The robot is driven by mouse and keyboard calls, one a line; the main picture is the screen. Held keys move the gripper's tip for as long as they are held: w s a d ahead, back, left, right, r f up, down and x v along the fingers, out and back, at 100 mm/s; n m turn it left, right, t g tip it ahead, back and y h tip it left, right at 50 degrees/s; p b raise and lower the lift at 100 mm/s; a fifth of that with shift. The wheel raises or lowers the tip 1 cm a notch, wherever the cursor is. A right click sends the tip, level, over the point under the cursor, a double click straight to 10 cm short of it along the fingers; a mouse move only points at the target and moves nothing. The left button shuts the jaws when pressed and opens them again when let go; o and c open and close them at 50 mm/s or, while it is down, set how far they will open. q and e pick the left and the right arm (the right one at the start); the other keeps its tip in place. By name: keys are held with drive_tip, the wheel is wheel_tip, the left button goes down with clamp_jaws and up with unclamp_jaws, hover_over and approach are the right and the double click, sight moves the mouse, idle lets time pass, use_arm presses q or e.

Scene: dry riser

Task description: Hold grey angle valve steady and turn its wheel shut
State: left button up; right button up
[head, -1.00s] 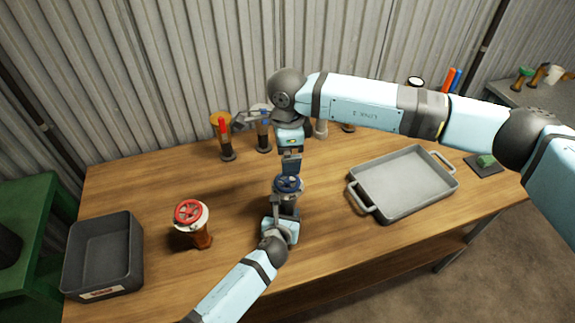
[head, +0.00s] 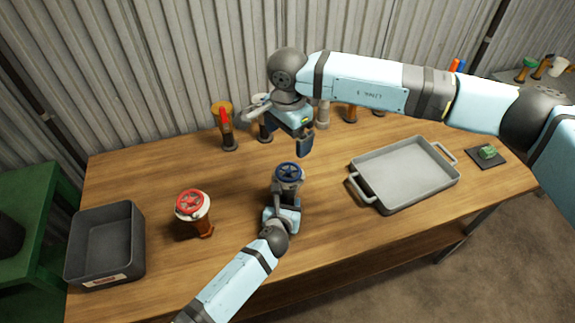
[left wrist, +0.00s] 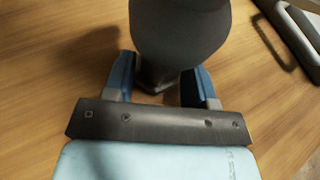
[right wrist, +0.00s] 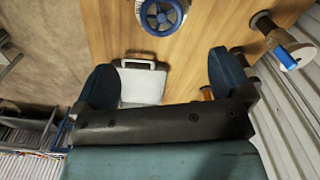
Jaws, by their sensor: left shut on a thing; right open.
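The grey angle valve (head: 287,187) stands upright on the workbench, with a blue wheel (head: 289,172) on top. Its grey body (left wrist: 180,30) fills the top middle of the left wrist view. My left gripper (head: 278,208) is shut on the valve from the front, low on its body, one finger on each side. My right gripper (head: 304,147) is open and empty, above and behind the wheel and apart from it. In the right wrist view the blue wheel (right wrist: 162,14) shows at the top, beyond my open fingers (right wrist: 165,82).
A red-wheeled valve (head: 192,207) stands to the left, near a dark grey bin (head: 106,245). A grey tray (head: 405,175) with handles lies to the right. Several valves, one with an orange-red part (head: 224,122), stand along the back. A green block (head: 488,152) sits on a dark pad.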

sight(287, 172)
wheel_tip(287, 172, down, 12)
drive_tip(key=shift+n, duration=1.2)
drive_tip(key=c, duration=0.9)
